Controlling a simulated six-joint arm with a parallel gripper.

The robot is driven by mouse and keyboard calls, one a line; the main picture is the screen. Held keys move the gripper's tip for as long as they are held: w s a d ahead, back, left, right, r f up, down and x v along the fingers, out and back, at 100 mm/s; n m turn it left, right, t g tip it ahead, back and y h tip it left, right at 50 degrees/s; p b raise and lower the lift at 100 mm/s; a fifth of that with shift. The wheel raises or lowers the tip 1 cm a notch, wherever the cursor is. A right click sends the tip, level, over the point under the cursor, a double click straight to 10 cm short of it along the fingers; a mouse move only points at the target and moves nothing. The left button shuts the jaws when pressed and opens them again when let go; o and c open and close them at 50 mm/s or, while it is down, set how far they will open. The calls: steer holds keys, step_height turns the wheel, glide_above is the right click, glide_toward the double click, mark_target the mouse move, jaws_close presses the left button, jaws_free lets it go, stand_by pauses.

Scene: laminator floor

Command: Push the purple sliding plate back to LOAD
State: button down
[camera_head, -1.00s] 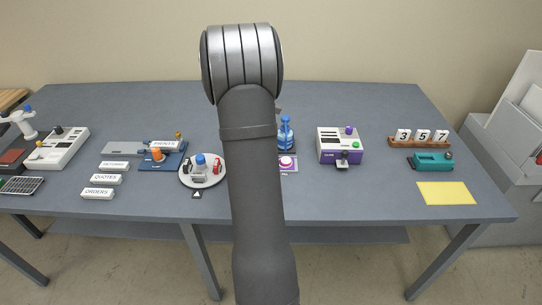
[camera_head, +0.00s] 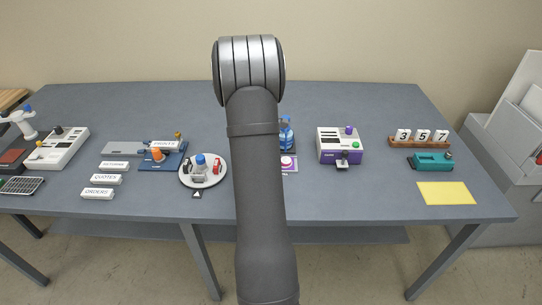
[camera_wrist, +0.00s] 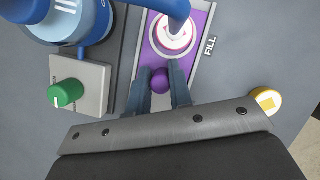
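The purple sliding plate (camera_wrist: 203,20) lies in a grey-edged track in the wrist view. A white and pink round die (camera_wrist: 172,38) sits on it, beside a "FILL" label (camera_wrist: 210,46). A purple knob (camera_wrist: 160,82) stands at the plate's near end. My gripper (camera_wrist: 160,84) has one finger on each side of this knob, with no clear gap, and looks shut on it. In the head view the plate (camera_head: 291,168) shows just right of my arm, which hides part of the station. No LOAD label can be read.
The blue press (camera_wrist: 85,22) and its arm are close beside and over the track. A green knob (camera_wrist: 66,93) on a grey block is left of my fingers, and a yellow button (camera_wrist: 265,101) is right. A purple-and-white box (camera_head: 340,147) stands farther right on the table.

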steer(key=a, duration=0.9)
steer(key=shift+a, duration=0.25)
steer(key=c, duration=1.3)
jaws_free()
steer(key=shift+a, duration=0.15)
steer(key=shift+r, duration=0.1)
steer(key=shift+r, duration=0.4)
steer(key=v, duration=1.6)
steer(key=shift+r, duration=0.25)
